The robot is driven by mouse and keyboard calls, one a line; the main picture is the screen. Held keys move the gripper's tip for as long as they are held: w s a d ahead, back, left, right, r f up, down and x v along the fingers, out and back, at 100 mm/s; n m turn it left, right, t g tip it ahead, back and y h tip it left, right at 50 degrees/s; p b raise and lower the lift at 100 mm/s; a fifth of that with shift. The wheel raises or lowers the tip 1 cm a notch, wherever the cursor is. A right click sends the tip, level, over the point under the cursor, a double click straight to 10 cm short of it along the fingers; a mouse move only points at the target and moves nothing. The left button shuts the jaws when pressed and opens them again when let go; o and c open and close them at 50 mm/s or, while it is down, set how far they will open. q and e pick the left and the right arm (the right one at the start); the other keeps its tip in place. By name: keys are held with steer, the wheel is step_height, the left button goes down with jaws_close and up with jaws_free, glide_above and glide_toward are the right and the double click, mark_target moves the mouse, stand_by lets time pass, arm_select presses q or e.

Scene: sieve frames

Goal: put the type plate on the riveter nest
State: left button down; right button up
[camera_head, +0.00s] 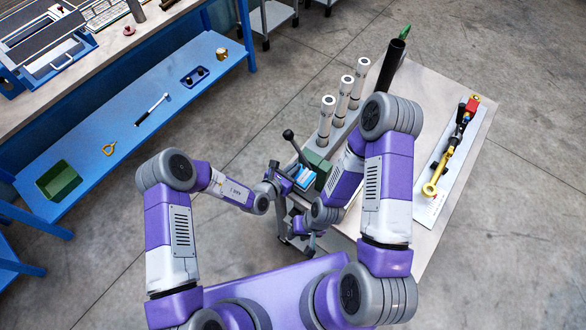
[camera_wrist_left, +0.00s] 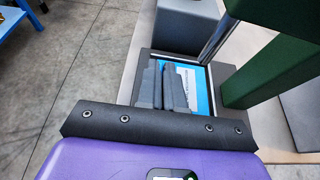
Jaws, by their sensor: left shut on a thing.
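The type plate (camera_head: 304,179) is a small blue and white plate at the front of the green riveter (camera_head: 319,163). The riveter has a black-knobbed lever (camera_head: 289,136). In the left wrist view, the plate (camera_wrist_left: 200,88) lies at or just over the dark nest (camera_wrist_left: 222,72), beside the green riveter body (camera_wrist_left: 268,68); whether it is fully seated I cannot tell. My left gripper (camera_head: 284,180) is shut on the plate's left part, and its fingers (camera_wrist_left: 166,88) hide that part. My right gripper (camera_head: 309,240) is lower, near the table's front edge, apart from the plate; its jaws are unclear.
Several white-capped cylinders (camera_head: 325,119) stand behind the riveter, with a tall black tube (camera_head: 391,65) beyond. A white board (camera_head: 438,189) with a yellow-ended tool lies at right. A blue bench (camera_head: 117,123) with a green bin (camera_head: 58,181) is at left.

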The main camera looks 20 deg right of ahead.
arm_select(q)
steer(key=c, duration=1.3)
jaws_free()
steer(key=v, duration=1.2)
steer(key=shift+r, duration=0.2)
